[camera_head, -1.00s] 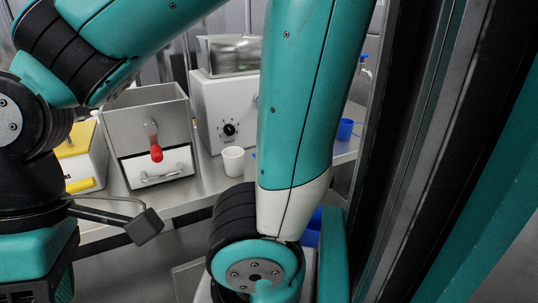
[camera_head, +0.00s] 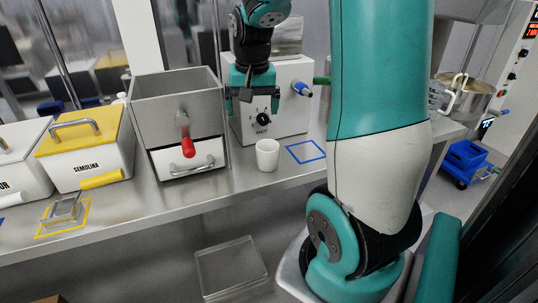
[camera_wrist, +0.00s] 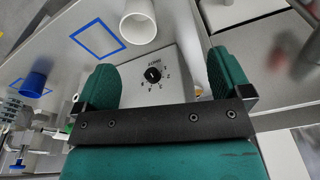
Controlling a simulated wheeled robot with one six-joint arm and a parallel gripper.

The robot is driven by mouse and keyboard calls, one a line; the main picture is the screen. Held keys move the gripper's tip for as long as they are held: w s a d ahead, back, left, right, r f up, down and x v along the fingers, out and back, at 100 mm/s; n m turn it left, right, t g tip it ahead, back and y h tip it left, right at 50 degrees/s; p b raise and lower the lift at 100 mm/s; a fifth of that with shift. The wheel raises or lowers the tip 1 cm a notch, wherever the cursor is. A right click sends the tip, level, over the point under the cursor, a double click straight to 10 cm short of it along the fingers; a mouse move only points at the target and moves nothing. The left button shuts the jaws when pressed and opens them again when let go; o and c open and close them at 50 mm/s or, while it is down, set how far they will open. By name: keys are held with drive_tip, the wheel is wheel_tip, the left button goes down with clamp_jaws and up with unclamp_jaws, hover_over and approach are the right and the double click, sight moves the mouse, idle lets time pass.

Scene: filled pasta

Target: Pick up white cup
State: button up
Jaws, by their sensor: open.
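The white cup (camera_head: 267,155) stands upright on the steel counter, in front of a white box with a dial. It also shows at the top of the wrist view (camera_wrist: 138,24), with its round opening visible. My gripper (camera_head: 254,100) hangs in front of the box, above and slightly behind the cup in the picture. Its fingers are apart with nothing between them. In the wrist view my gripper (camera_wrist: 165,78) frames the dial box beyond it, and the cup lies outside the fingers.
A blue square outline (camera_head: 306,152) lies right of the cup. The dial box (camera_head: 290,85) stands behind it. A grey hopper with a red handle (camera_head: 185,145) stands left, beside the yellow-lidded semolina bin (camera_head: 85,150). A blue cup (camera_wrist: 33,85) shows in the wrist view.

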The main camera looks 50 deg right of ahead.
drive_tip(key=m, duration=0.2)
hover_over(267, 153)
drive_tip(key=f, duration=0.4)
drive_tip(key=w+d+f, duration=0.1)
drive_tip(key=f, duration=0.3)
drive_tip(key=f+p, duration=0.1)
drive_tip(key=f, duration=0.3)
drive_tip(key=shift+w+d, duration=0.25)
drive_tip(key=shift+d, duration=0.05)
drive_tip(key=shift+w+d+f+p, duration=0.1)
drive_tip(key=shift+d+f+p, duration=0.1)
drive_tip(key=shift+f, duration=0.7)
drive_tip(key=shift+w+d+f+p, duration=0.1)
drive_tip(key=shift+d+f+p, duration=0.1)
drive_tip(key=shift+f, duration=0.65)
drive_tip(key=shift+d+f+p, duration=0.15)
drive_tip(key=shift+f+p, duration=0.05)
drive_tip(key=shift+f, duration=0.7)
drive_tip(key=c, duration=1)
